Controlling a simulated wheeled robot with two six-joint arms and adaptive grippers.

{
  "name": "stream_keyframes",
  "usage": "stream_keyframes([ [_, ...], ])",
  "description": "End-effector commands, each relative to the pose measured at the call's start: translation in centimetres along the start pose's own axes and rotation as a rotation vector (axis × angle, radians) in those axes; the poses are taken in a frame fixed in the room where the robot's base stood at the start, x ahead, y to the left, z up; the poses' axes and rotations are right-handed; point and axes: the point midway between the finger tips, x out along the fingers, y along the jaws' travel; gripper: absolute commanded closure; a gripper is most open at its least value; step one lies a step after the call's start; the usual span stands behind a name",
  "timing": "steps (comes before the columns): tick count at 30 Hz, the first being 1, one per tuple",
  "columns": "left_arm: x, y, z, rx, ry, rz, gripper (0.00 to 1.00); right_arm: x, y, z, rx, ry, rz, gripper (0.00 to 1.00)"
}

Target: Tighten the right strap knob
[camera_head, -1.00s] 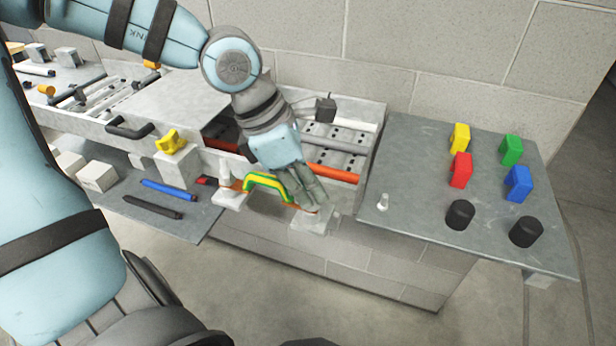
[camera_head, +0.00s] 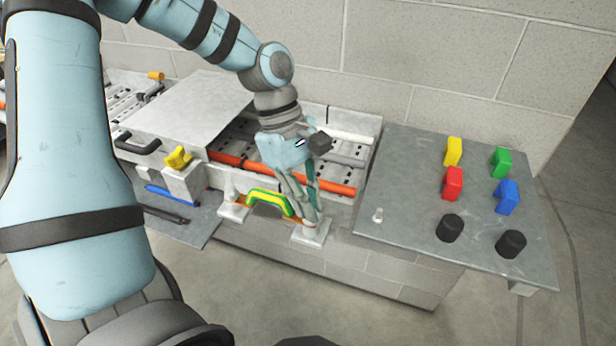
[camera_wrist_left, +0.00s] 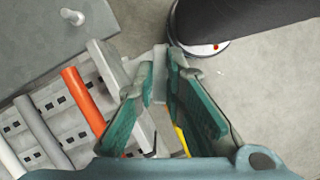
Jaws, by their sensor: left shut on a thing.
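My left gripper (camera_head: 311,214) points down at the right end of the strap on the front of the long metal casing. It is shut on the right strap knob, a small pale grey piece that shows between the fingertips in the left wrist view (camera_wrist_left: 160,86). In the head view the fingers hide most of this knob above its pale bracket (camera_head: 312,236). The green and yellow handle (camera_head: 268,201) lies just left of the gripper. The left strap knob (camera_head: 234,195) stands free on its own bracket. My right gripper is out of view.
A grey side shelf (camera_head: 415,220) holds yellow, red, green and blue blocks, two black knobs (camera_head: 450,228) and a small pale peg (camera_head: 378,215). Orange and grey bars (camera_head: 325,184) lie in the open casing behind the gripper. A block wall stands behind.

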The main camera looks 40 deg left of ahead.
Motion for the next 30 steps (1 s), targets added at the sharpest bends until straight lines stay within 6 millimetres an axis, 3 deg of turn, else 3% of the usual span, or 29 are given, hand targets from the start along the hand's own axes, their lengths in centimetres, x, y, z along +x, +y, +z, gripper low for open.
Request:
stream_keyframes([
  [12, 0.19, 0.06, -0.07, 0.163, 0.001, -0.067, 1.0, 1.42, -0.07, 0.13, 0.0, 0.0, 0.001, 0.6],
  [26, 0.17, -0.02, -0.03, 0.177, 0.0, -0.077, 1.0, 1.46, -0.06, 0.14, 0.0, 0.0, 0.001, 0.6],
  [27, 0.18, -0.03, -0.02, 0.177, 0.0, -0.077, 0.88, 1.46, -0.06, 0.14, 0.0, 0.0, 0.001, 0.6],
  [30, 0.16, -0.02, -0.02, 0.177, 0.0, -0.076, 0.72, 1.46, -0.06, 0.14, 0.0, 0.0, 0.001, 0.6],
])
